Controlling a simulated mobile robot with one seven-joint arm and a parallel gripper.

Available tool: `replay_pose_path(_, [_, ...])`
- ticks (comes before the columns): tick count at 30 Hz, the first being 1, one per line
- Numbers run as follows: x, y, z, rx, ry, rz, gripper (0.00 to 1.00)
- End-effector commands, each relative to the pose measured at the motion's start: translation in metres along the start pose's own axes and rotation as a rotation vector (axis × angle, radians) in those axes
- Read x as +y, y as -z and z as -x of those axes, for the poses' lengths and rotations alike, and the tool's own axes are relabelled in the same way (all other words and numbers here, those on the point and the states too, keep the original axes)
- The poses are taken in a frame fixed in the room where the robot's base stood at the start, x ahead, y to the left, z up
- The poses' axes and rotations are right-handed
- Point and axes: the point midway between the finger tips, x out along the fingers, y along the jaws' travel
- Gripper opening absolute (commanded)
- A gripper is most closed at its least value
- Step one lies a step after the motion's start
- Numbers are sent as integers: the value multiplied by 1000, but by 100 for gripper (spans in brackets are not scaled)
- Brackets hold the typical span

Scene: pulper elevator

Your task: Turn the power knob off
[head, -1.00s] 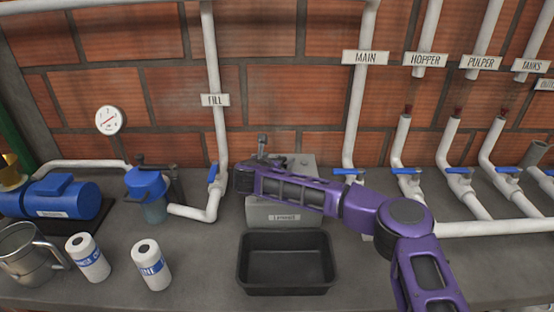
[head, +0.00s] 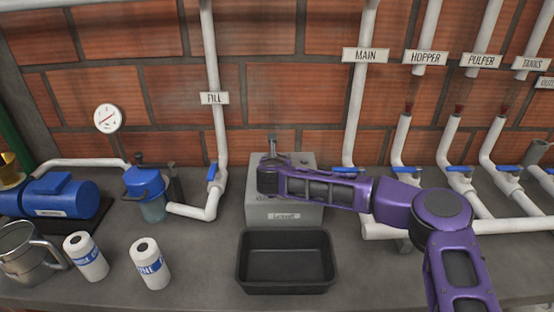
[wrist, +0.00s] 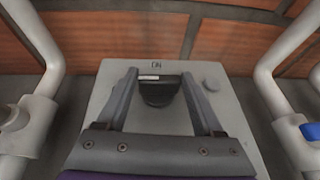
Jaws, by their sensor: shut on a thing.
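A grey control box (head: 262,214) stands on the counter against the brick wall, partly covered by my purple arm in the head view. In the wrist view its sloping top (wrist: 215,115) carries a black knob (wrist: 158,92) with a pale mark along one edge. My gripper (wrist: 159,80) has one finger on each side of this knob and is shut on it. Lettering that seems to read "ON" sits just beyond the knob. In the head view the knob is hidden and my fingers are hard to make out.
A black tray (head: 285,289) lies in front of the box. White pipes with blue valves (head: 213,172) rise on both sides. A blue pump (head: 48,196), a metal jug (head: 25,252) and two white bottles (head: 150,264) stand left.

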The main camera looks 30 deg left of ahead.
Motion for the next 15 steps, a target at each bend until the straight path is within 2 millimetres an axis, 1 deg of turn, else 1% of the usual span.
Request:
replay_pose_path(1, [-3, 0, 0, -2, -27, 13, 13])
replay_pose_path(6, [-2, 0, 0, 0, -89, 39, 12])
replay_pose_path(15, [-2, 0, 0, 1, -97, 42, 12])
